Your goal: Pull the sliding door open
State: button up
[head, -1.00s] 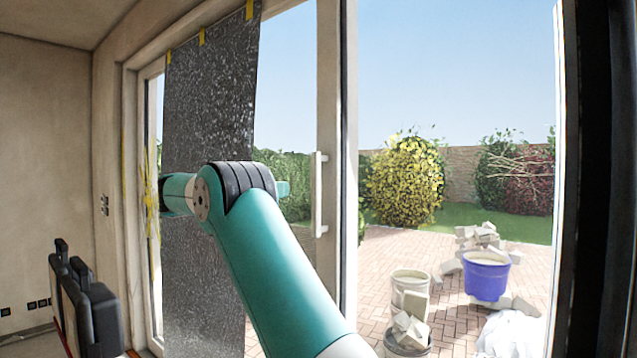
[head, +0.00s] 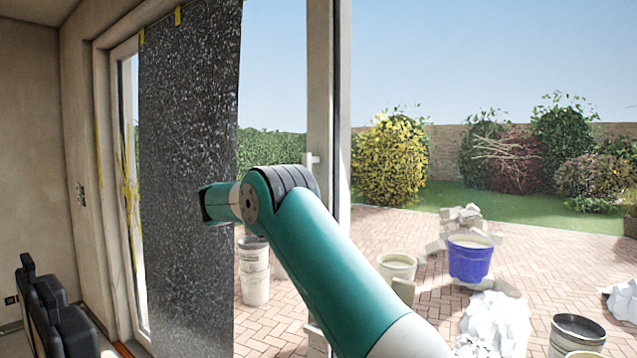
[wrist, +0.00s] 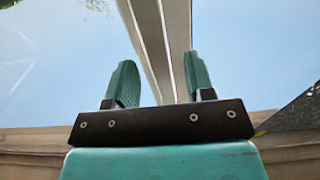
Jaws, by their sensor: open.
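The sliding door's pale upright stile (head: 322,100) stands near the middle of the head view, with clear outdoor view to its right. Its white handle (head: 312,160) shows only at the top; my arm hides the rest. My arm's end reaches left of the handle in the head view, and my gripper is not made out there. In the wrist view, my gripper (wrist: 160,72) is open, its two green fingers apart with nothing held. A pale upright post (wrist: 166,40) shows behind and between the fingers; I cannot tell how far off it is.
A dark speckled sheet (head: 188,150) hangs left of the stile, with yellow tape at its top. Black cases (head: 55,315) stand at the lower left. Outside are a blue bucket (head: 470,260), pale rubble (head: 462,222), a white heap (head: 497,325) and a dark-rimmed bucket (head: 578,335) on brick paving.

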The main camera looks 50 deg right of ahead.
jog(key=shift+d+p, duration=0.7)
jog(key=shift+d, duration=1.1)
